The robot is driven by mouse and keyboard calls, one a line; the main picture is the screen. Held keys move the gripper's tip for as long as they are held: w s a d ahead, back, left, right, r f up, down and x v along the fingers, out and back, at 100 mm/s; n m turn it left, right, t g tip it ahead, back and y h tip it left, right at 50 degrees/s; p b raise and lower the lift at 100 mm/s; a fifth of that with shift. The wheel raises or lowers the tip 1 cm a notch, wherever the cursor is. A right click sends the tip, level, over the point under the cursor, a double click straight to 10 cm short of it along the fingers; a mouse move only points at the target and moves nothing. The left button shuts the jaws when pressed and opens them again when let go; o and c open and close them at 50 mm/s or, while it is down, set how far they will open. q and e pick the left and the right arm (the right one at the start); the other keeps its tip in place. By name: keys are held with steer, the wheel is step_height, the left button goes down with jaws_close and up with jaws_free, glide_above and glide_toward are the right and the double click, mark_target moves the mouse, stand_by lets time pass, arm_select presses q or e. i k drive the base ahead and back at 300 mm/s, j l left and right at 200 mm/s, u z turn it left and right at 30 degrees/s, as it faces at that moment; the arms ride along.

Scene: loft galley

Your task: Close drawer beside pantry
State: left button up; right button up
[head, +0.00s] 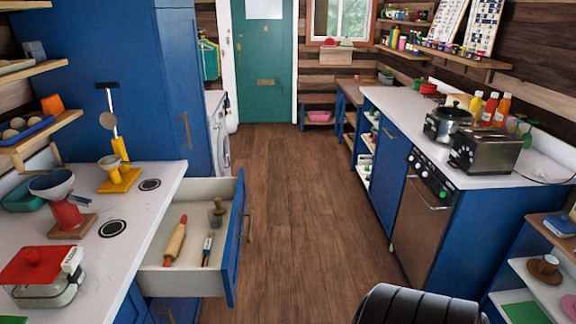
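The drawer (235,240) is pulled well out from the left counter, just in front of the tall blue pantry (110,75). Its blue front faces the aisle and has a slim handle (249,225). The pantry doors look shut.
The white left counter (145,215) holds a red-lidded appliance (45,272), a red-based bowl (60,200) and a yellow stand (118,178). The wood floor aisle (300,215) is clear to the green door (264,65). A dishwasher (420,215) stands at right.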

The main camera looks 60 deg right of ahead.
mark_target(190, 275)
steer(key=k+z, duration=0.1)
steer(key=z, duration=0.35)
steer(key=l+z, duration=0.15)
steer(key=z, duration=0.25)
steer(key=k+l+z, duration=0.1)
steer(key=z, duration=0.35)
